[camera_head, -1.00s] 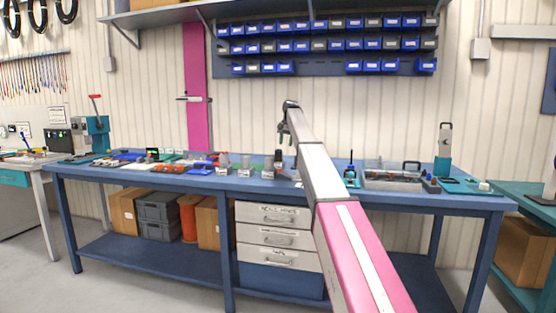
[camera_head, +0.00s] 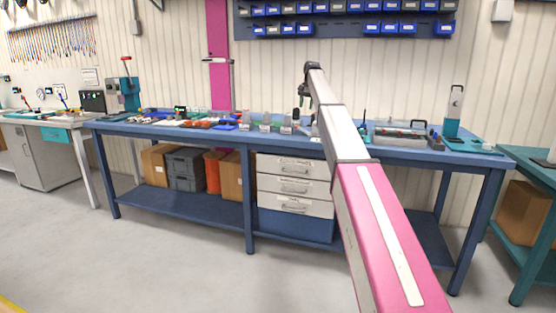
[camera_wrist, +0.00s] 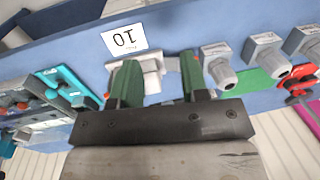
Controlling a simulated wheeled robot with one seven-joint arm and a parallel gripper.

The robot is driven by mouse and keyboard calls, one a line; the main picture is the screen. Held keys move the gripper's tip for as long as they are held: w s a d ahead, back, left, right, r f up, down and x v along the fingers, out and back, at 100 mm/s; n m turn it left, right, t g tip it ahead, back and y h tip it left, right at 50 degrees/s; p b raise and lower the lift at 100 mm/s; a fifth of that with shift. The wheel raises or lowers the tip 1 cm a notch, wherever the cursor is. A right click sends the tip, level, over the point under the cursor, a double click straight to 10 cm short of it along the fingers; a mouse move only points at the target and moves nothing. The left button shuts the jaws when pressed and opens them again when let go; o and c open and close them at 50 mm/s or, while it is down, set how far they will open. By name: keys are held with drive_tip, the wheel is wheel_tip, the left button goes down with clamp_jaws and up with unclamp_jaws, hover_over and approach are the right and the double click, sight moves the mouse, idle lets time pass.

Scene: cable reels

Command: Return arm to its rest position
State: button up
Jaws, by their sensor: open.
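My arm stretches out over the blue workbench (camera_head: 215,136) in the head view. My gripper (camera_head: 303,100) is at its far end, pointing down above the bench's back half. In the wrist view my gripper (camera_wrist: 157,68) shows two green fingers spread apart. A white-grey fitting (camera_wrist: 150,75) appears between and beyond the fingers. It looks to be on the bench, and I cannot tell how far below the fingers it is.
Grey cable glands (camera_wrist: 218,62) on blocks stand beside the fingers. A grey tray (camera_head: 398,134) and a teal stand (camera_head: 452,126) are on the bench's right. Blue bins (camera_head: 300,8) hang on the wall behind. A teal table (camera_head: 535,170) stands at right. The floor in front is clear.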

drive_tip(key=s+d+f, duration=0.1)
drive_tip(key=s+f, duration=0.6)
drive_tip(key=f, duration=0.4)
drive_tip(key=s+d+f+n, duration=0.1)
drive_tip(key=s+f, duration=0.7)
drive_tip(key=f, duration=0.3)
drive_tip(key=s+f, duration=0.7)
drive_tip(key=f, duration=0.4)
drive_tip(key=s+d+f+n, duration=0.1)
drive_tip(key=s+f, duration=0.5)
drive_tip(key=s, duration=0.6)
drive_tip(key=s+f+h, duration=0.1)
drive_tip(key=s+f, duration=0.6)
drive_tip(key=s, duration=0.4)
drive_tip(key=s+d+f+n, duration=0.1)
drive_tip(key=s+f, duration=0.6)
drive_tip(key=s, duration=0.5)
drive_tip(key=shift+s+d+n+g+h, duration=0.3)
drive_tip(key=shift+d, duration=0.05)
